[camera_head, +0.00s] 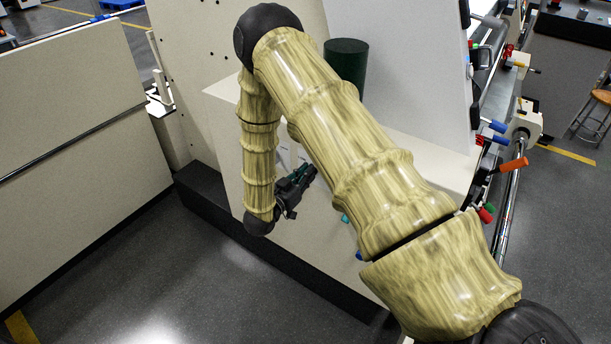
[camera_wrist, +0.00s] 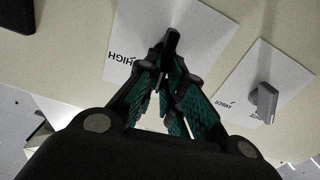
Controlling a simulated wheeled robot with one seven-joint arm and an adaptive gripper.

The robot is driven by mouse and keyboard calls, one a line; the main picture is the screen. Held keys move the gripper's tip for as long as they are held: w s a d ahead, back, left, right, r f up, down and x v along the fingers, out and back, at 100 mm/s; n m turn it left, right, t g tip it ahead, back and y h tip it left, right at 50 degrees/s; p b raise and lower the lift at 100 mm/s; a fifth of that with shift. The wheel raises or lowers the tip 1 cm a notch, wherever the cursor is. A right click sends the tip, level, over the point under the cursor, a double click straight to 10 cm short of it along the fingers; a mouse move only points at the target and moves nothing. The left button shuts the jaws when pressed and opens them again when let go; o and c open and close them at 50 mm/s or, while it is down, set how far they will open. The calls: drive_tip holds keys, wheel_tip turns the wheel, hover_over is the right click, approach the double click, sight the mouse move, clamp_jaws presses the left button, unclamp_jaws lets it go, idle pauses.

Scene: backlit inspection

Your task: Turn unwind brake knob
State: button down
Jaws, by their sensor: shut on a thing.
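In the wrist view, a black knob (camera_wrist: 172,39) stands on a white label plate (camera_wrist: 205,22) printed "HIGH". It is likely the unwind brake knob, though that name cannot be read. My gripper (camera_wrist: 166,66), with green-padded fingers, is shut on this knob at its near end. In the head view my gripper (camera_head: 303,174) is at the cream machine panel, and my arm partly covers that area. The knob cannot be made out there.
To the right in the wrist view, a grey knob (camera_wrist: 264,102) stands on another white plate (camera_wrist: 236,78) reading "AMBER". A dark part (camera_wrist: 18,12) sits at upper left. In the head view, a cream partition (camera_head: 75,130) stands left; grey floor (camera_head: 180,270) lies between.

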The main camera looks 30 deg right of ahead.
drive_tip(key=shift+w+a+f+n+b, duration=0.1)
drive_tip(key=shift+w+f+n+b, duration=0.15)
drive_tip(key=shift+n, duration=1.5)
drive_tip(key=shift+w+a+n+b, duration=0.1)
drive_tip(key=shift+n+b, duration=0.2)
drive_tip(key=shift+n, duration=1.5)
drive_tip(key=shift+w+f+n+b, duration=0.2)
drive_tip(key=shift+n+b, duration=0.1)
drive_tip(key=shift+n, duration=1.45)
drive_tip(key=c, duration=1.5)
unclamp_jaws()
drive_tip(key=shift+c, duration=0.2)
drive_tip(key=v, duration=1.2)
